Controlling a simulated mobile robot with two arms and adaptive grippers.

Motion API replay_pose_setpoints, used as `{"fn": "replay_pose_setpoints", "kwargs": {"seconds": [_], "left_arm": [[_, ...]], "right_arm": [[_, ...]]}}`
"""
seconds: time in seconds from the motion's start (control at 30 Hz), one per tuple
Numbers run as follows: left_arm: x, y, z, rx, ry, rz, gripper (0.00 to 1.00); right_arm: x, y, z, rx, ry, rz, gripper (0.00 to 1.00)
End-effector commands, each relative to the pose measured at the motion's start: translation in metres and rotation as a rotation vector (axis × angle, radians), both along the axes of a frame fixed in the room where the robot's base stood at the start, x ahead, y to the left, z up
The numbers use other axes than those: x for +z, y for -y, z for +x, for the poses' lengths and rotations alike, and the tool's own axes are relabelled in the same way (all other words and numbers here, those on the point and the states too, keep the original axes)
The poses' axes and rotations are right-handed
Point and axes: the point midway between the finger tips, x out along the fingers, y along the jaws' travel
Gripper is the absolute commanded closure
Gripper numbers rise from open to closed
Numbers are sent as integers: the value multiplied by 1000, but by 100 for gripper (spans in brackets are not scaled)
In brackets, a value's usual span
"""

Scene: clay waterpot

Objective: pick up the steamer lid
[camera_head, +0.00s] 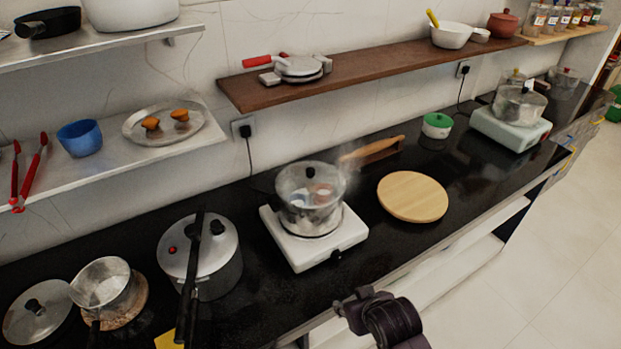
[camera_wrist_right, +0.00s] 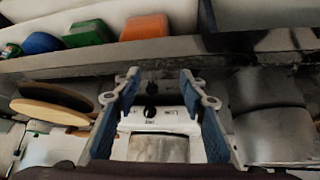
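The steamer lid (camera_head: 311,180) is a clear domed lid with a black knob, sitting on a pot (camera_head: 312,215) on a white burner (camera_head: 335,248) in the head view. Steam rises around it, and blurry contents show through. My right gripper (camera_head: 350,306) is at the counter's front edge, below and right of the burner, apart from the lid. In the right wrist view its two fingers (camera_wrist_right: 158,92) are spread and empty, with the white burner (camera_wrist_right: 181,122) and its black knob between and beyond them. I cannot make out the lid there. My left gripper is not in view.
A pressure cooker (camera_head: 217,262) with a long black handle stands left of the burner. A round wooden board (camera_head: 412,197) lies to its right, with a wooden-handled item (camera_head: 371,151) behind. A brown shelf (camera_head: 375,77) hangs above. Bare black counter lies around the burner.

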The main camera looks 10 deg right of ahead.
Motion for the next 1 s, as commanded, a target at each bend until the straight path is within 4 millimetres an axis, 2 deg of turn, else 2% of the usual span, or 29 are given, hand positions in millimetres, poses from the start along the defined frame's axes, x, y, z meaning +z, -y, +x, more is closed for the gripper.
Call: {"fn": "replay_pose_setpoints", "kwargs": {"seconds": [0.03, 0.17, 0.4, 0.53, 0.6, 0.7, 1.0], "left_arm": [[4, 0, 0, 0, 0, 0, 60], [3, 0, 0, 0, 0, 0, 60], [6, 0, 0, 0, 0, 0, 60], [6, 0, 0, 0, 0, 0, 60], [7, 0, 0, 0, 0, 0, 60], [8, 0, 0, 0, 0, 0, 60], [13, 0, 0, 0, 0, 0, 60]], "right_arm": [[37, -3, 20, -6, 63, 10, 61], [71, -11, 72, -14, 178, 26, 61], [166, -31, 163, -21, 418, 67, 61], [212, -39, 195, -20, 519, 84, 61], [226, -42, 204, -20, 549, 90, 61], [232, -44, 213, -20, 566, 94, 61], [222, -46, 233, -19, 566, 94, 61]]}}
